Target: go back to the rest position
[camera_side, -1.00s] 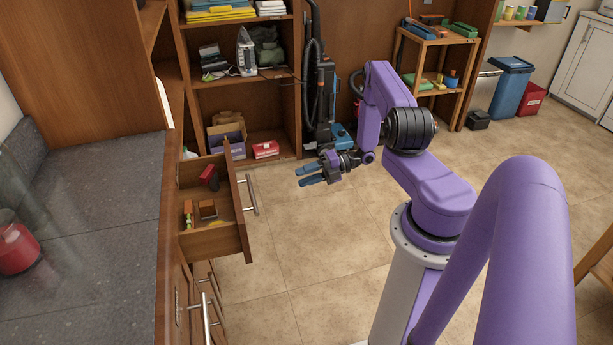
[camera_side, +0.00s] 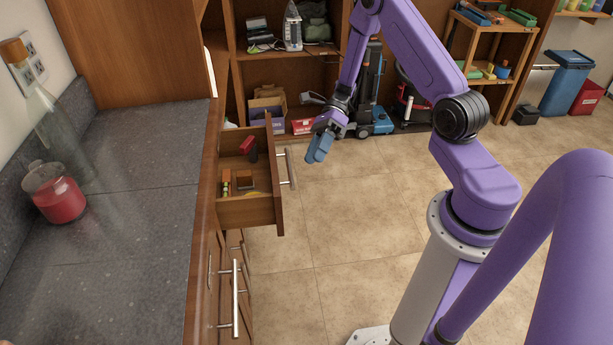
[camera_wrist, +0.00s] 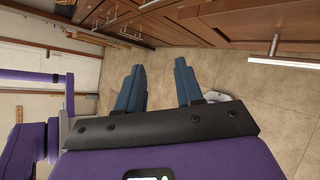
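My gripper (camera_side: 318,148) hangs in the air just right of the open drawer, its blue fingers pointing down. The wrist view shows the two blue fingers (camera_wrist: 158,85) spread apart with nothing between them, so it is open and empty. My purple arm bends up and then down to the gripper. No separate object of the task shows in the frames.
The open drawer (camera_side: 280,195) holds several small items and juts out left of my gripper. A grey counter (camera_side: 120,240) carries a clear bottle (camera_side: 62,125) and a red jar (camera_side: 60,197). A vacuum cleaner (camera_side: 368,95) stands behind. The tiled floor (camera_side: 350,230) is clear.

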